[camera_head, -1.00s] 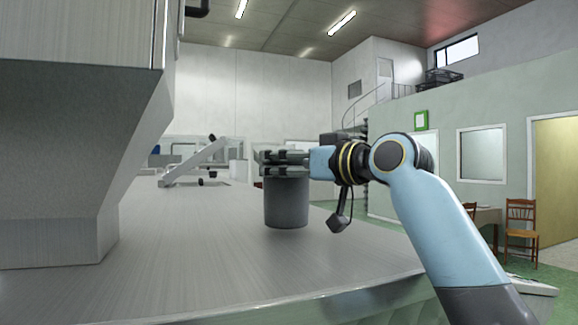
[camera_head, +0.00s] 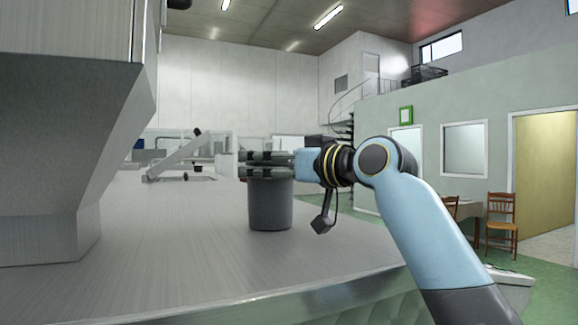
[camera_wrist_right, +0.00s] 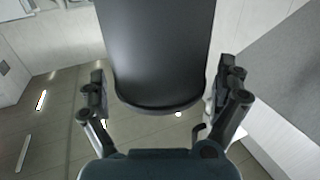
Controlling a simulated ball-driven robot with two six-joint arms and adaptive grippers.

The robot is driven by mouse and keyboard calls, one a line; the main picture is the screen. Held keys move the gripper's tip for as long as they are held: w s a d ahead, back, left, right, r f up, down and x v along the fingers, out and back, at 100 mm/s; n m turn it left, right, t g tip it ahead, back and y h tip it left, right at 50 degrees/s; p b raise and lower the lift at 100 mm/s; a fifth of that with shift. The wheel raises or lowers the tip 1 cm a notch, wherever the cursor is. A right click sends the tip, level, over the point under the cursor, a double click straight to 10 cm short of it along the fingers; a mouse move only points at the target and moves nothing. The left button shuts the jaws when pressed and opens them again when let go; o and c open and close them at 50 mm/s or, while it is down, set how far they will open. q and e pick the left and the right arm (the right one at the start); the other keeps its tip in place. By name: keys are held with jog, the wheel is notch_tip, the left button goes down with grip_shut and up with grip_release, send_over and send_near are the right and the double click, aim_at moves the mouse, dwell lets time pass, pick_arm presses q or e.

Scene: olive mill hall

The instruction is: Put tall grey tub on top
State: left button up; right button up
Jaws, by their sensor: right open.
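The tall grey tub (camera_head: 270,205) stands upright on the broad metal surface (camera_head: 180,240). My right gripper (camera_head: 251,164) is at the height of the tub's top and hides its rim in the head view. In the right wrist view the tub (camera_wrist_right: 158,45) appears upside down between the two fingers of the open right gripper (camera_wrist_right: 162,74). A gap shows on each side, so the fingers flank the tub without closing on it. My left gripper is not in view.
A large metal hopper-like body (camera_head: 70,120) rises from the surface at the left. A slanted grey device (camera_head: 175,157) stands farther back. The surface between them and the tub is clear. Wooden chairs (camera_head: 501,215) stand at the right.

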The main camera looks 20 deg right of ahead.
jog(key=b+v, duration=0.2)
jog(key=v, duration=1)
jog(key=shift+b, duration=0.3)
jog(key=shift+f, duration=0.1)
